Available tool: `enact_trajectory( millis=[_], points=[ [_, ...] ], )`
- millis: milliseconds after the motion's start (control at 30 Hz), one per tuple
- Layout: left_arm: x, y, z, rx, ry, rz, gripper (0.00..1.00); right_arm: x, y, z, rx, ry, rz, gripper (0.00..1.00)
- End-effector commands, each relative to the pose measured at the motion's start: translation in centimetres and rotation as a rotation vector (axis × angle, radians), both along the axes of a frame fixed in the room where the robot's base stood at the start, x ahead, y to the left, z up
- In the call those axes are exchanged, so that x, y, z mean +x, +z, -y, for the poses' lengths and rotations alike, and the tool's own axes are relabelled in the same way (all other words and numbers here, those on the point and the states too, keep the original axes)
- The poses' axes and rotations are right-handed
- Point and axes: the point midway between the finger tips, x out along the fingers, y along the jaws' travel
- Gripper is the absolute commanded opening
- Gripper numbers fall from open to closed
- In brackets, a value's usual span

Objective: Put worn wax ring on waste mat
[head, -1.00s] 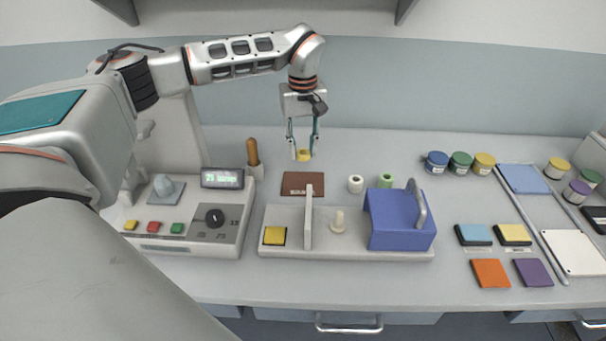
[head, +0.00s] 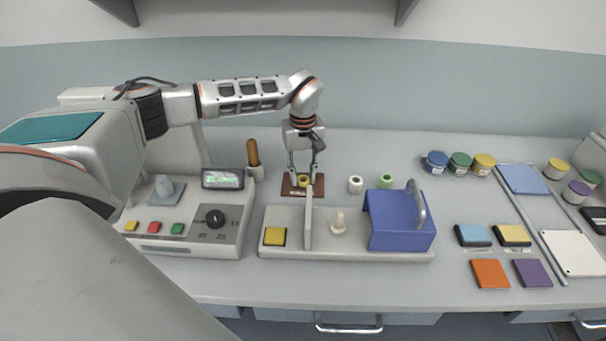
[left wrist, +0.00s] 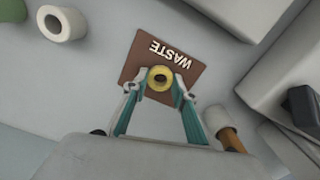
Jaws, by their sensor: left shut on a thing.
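The worn wax ring (head: 303,181) is a small yellow ring. My left gripper (head: 303,178) is shut on it, and the ring also shows between the fingertips in the left wrist view (left wrist: 160,78). The waste mat (head: 289,189) is a flat brown square behind the low grey fixture. In the left wrist view the waste mat (left wrist: 135,62) carries the white word WASTE. The ring appears over the mat's edge nearest the gripper; I cannot tell whether it touches the mat. My right gripper is out of view.
A grey fixture with an upright plate (head: 309,222) stands in front of the mat. A white ring (head: 355,185) and a green ring (head: 386,181) lie to the right. A wooden-handled tool (head: 253,155) stands in a holder to the left. A blue cover (head: 400,222) sits further right.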

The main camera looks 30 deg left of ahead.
Motion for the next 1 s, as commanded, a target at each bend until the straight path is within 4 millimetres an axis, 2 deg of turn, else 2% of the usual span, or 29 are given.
enact_trajectory(
  millis=[100,133,167,567,767,1000],
  points=[
    [0.0,-0.3,0.0,0.001,0.000,-0.001,0.18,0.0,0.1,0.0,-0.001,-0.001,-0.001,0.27],
    [0.0,-0.3,0.0,0.000,0.000,0.000,0.35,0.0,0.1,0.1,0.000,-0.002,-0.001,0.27],
    [0.0,-0.3,0.0,0.000,0.000,0.000,0.42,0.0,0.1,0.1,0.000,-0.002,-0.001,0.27],
    [0.0,0.0,0.0,0.000,0.000,0.000,0.44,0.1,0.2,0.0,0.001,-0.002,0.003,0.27],
    [0.1,2.6,-0.1,-0.001,0.001,0.005,0.44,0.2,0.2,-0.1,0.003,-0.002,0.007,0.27],
    [0.1,7.6,0.0,0.000,-0.001,0.004,0.44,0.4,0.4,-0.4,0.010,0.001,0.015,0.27]
  ],
)
